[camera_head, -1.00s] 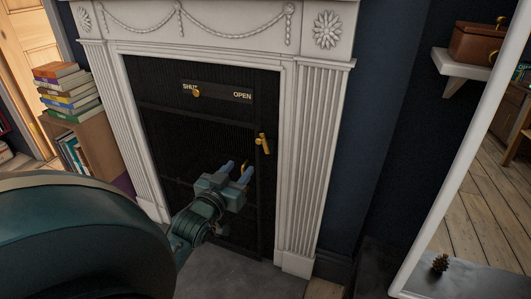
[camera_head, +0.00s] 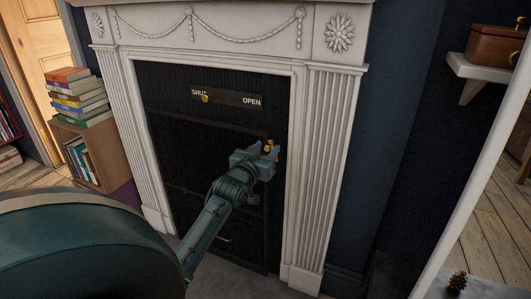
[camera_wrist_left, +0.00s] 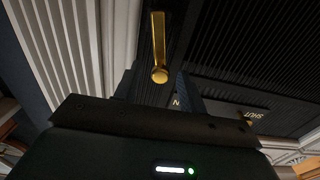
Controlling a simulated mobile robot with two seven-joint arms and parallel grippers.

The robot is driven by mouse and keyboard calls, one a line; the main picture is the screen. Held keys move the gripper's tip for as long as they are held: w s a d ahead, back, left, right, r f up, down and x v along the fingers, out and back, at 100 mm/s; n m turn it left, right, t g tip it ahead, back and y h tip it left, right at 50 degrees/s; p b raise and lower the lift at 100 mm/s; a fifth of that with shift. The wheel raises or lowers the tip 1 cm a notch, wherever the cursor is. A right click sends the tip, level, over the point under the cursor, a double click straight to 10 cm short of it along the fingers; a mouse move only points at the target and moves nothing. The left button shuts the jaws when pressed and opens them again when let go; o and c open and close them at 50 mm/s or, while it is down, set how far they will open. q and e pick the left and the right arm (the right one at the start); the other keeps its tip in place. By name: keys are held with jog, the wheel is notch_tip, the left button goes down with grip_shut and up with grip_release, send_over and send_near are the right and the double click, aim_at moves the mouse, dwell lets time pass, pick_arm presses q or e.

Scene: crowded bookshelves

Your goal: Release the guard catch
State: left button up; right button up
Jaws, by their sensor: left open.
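The brass guard catch (camera_head: 269,143) sits on the right edge of the black fireguard (camera_head: 185,150). In the left wrist view the catch (camera_wrist_left: 158,45) is a brass bar with a round knob at its near end. My left gripper (camera_head: 266,149) is at the catch, its bluish fingertips open on either side of it; I cannot tell whether they touch it. In the left wrist view the fingers of my gripper (camera_wrist_left: 157,88) stand left and right of the knob's line. A plate marked SHUT and OPEN (camera_head: 228,98) has a brass knob (camera_head: 205,98) at the SHUT end. My right gripper is not in view.
A white fireplace surround (camera_head: 327,160) frames the guard closely on the right. A small brass handle (camera_head: 224,239) is low on the guard. Stacked books (camera_head: 78,95) stand on a wooden shelf unit at left. A white shelf with a brown case (camera_head: 495,45) is at upper right.

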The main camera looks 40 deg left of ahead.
pick_arm(q)
jog(key=shift+w, duration=0.15)
jog(key=shift+c, duration=0.3)
grip_shut()
jog(key=shift+d+r+m+p, duration=0.1)
jog(key=shift+r+m+p, duration=0.2)
jog(key=shift+p, duration=0.3)
jog(key=shift+d+m+p, duration=0.15)
jog(key=shift+m+p, duration=0.15)
jog(key=shift+p, duration=0.35)
jog(key=shift+w+d+m+p, duration=0.15)
jog(key=shift+d+m+p, duration=0.2)
jog(key=shift+m+p, duration=0.5)
jog(key=shift+d+f+m, duration=0.15)
jog(key=shift+f+m, duration=0.05)
jog(key=shift+m, duration=0.05)
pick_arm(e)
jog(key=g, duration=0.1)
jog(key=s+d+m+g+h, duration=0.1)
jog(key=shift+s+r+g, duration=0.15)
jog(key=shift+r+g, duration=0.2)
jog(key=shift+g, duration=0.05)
